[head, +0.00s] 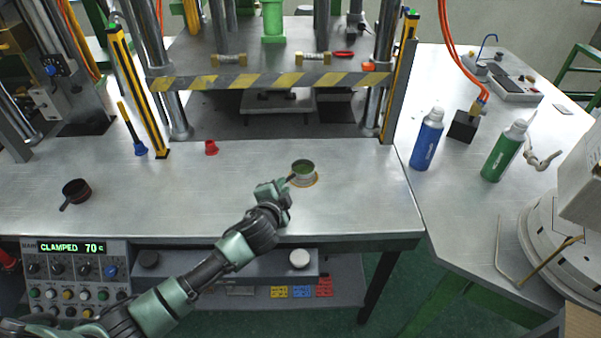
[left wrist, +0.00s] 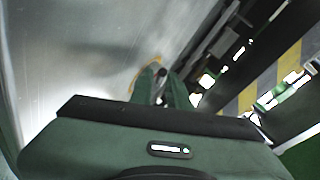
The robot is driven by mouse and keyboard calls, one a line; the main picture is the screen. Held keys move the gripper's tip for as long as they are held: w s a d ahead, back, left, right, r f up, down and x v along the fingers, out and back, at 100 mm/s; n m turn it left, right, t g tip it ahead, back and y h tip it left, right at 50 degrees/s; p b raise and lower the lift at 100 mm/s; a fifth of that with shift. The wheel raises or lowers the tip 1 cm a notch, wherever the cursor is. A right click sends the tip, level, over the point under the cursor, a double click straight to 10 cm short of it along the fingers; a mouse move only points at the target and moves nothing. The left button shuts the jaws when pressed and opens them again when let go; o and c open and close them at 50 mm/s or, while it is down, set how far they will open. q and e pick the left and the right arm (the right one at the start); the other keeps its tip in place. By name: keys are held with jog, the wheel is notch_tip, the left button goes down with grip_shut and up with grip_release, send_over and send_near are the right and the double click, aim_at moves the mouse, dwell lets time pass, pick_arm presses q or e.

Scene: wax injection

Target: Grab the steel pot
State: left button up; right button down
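The steel pot (head: 303,167) is a small round pot with green content. It stands upright on a thin orange-tan ring (head: 316,181) near the front middle of the metal table, its short handle pointing to the front left. My left gripper (head: 287,184) is low at the handle side of the pot. In the left wrist view its two green fingers (left wrist: 161,86) have a narrow gap with something dark grey between them, seemingly the handle. Whether they press on it cannot be told. The orange ring (left wrist: 131,84) shows beside the fingertips. My right gripper is not in view.
A dark pan (head: 76,190) lies at the left, and a red cap (head: 211,147) stands behind my arm. A striped press bar (head: 270,81) crosses behind the pot. Blue (head: 427,139) and green (head: 504,150) bottles stand on the right table. Table around the pot is clear.

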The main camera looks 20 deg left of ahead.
aim_at(297, 176)
pick_arm(q)
jog(key=x, duration=0.3)
jog(key=shift+w+r, duration=0.1)
jog(key=shift+w, duration=0.25)
jog(key=shift+w+d+f+p, duration=0.1)
jog(key=shift+w+f+p, duration=0.2)
jog(key=shift+w, duration=0.25)
grip_shut()
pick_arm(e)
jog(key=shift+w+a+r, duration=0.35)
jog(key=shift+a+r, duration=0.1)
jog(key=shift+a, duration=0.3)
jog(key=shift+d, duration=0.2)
pick_arm(q)
jog(key=shift+r, duration=0.1)
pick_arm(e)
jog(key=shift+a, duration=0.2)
